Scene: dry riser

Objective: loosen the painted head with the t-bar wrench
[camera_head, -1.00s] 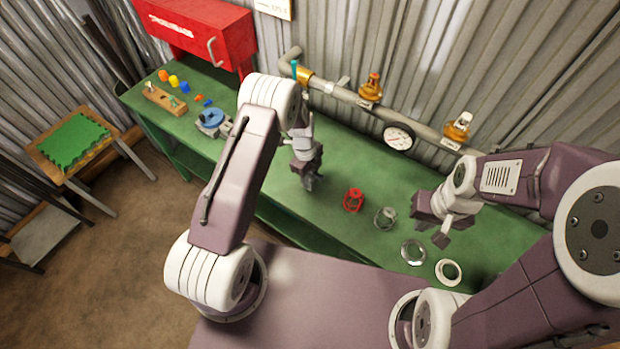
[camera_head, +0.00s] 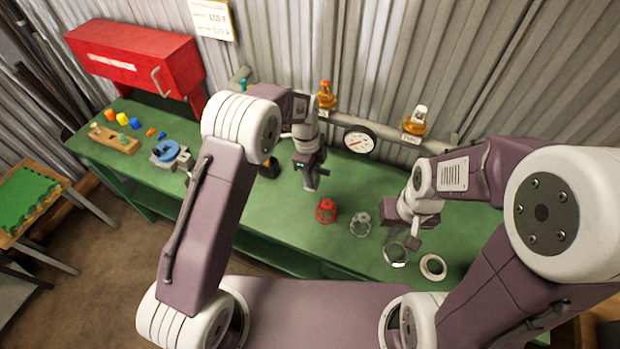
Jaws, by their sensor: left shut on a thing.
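My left gripper (camera_head: 311,180) is above the green bench, a little behind the red cage (camera_head: 326,211). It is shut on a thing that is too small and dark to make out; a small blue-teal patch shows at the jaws. I cannot tell whether this is the t-bar wrench. My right gripper (camera_head: 404,238) is open over the front right of the bench, above a clear-centred ring (camera_head: 396,255). Brass-coloured heads (camera_head: 326,96) and (camera_head: 415,121) stand on the grey pipe at the back wall. Which head is painted is not clear.
A pressure gauge (camera_head: 360,140) hangs on the pipe. A wire cage (camera_head: 360,224) and a white ring (camera_head: 433,267) lie on the bench (camera_head: 230,215). A dark block (camera_head: 268,168) stands left of my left gripper. A blue-topped valve (camera_head: 168,152) and red cabinet (camera_head: 135,55) are further left.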

